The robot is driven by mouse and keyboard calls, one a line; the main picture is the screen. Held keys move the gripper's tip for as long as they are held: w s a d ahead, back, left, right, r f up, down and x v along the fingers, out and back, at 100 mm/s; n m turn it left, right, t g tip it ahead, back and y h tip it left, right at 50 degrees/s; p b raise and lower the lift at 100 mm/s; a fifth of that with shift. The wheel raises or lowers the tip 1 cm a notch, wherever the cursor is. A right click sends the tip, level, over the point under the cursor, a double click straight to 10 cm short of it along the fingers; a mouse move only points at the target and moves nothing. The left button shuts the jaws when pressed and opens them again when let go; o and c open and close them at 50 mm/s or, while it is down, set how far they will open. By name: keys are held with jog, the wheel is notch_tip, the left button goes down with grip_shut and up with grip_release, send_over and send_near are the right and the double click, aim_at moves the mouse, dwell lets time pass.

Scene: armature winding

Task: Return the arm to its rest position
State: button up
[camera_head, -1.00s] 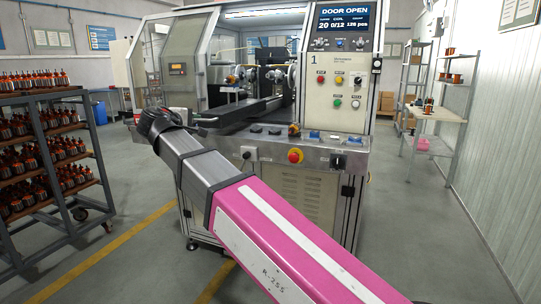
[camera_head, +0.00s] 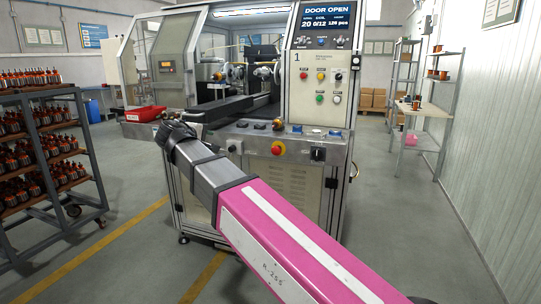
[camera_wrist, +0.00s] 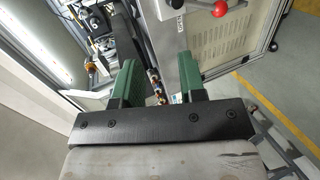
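My arm, in pink and grey, reaches from the bottom right of the head view up to a black wrist in front of the winding machine (camera_head: 265,180). My gripper (camera_wrist: 157,72) shows in the wrist view as two green fingers set apart on a black mount. It is open, with nothing held between the fingers. In the head view the fingers cannot be made out clearly against the dark parts of the machine. The machine's door is open and its screen (camera_head: 322,14) reads DOOR OPEN.
A red bin (camera_head: 143,114) sits at the machine's left front. A rack (camera_head: 42,133) of wound parts stands at the left. A shelf (camera_head: 414,131) with spools stands by the right wall. The floor (camera_head: 395,235) right of the machine is clear.

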jog(key=w+d+f+m+g, duration=0.3)
jog(key=d+f+m+g, duration=0.3)
jog(key=d+f, duration=1.75)
jog(key=s+d+f+m+g+y, duration=0.2)
jog(key=s+d+f, duration=0.4)
jog(key=d+f, duration=0.3)
jog(key=s+d+f+m+g+y, duration=0.3)
jog(key=s+d+f, duration=0.4)
jog(key=f, duration=0.7)
jog(key=shift+s+d+f+m+g, duration=0.15)
jog(key=shift+s+d+m+g, duration=0.05)
jog(key=shift+d+m+g, duration=0.8)
